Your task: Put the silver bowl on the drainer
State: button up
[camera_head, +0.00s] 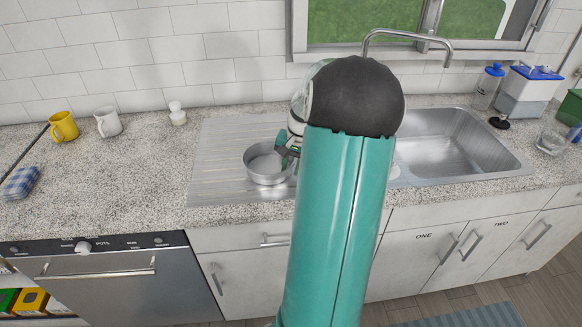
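The silver bowl (262,168) is a round, shallow metal bowl, upright at the right part of the ribbed steel drainer (222,165). It appears to rest on the drainer, though a small gap beneath it cannot be ruled out. My gripper (287,151) is at the bowl's right rim, pointing down, partly hidden behind my teal arm. Its fingers overlap the rim in the picture; I cannot tell whether they are shut on it or apart from it.
The steel sink basin (455,140) is right of my arm, under a curved tap (405,33). A yellow mug (64,127), a white mug (108,122) and a white shaker (177,114) stand at the back left. The drainer's left part is clear.

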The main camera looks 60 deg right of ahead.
notch_tip(320, 180, up, 11)
jog(key=s, duration=0.2)
jog(key=shift+d+r, duration=0.2)
jog(key=shift+d, duration=0.1)
jog(key=w+a+r+n+h, duration=0.1)
jog(key=w+a+r+n, duration=0.2)
jog(key=a, duration=0.8)
jog(key=w+a+r+n+h, duration=0.1)
jog(key=w+a+r+n, duration=0.2)
jog(key=a, duration=0.8)
jog(key=s+a+n+t, duration=0.2)
jog(key=s+a+n, duration=0.2)
jog(key=a, duration=0.6)
jog(key=s+a+f+n+t+y, duration=0.1)
jog(key=s+a+n, duration=0.3)
jog(key=a, duration=0.7)
jog(key=shift+s+a+f+t, duration=0.25)
jog(key=shift+s+t, duration=0.15)
jog(key=shift+s, duration=0.05)
jog(key=shift+d, duration=0.15)
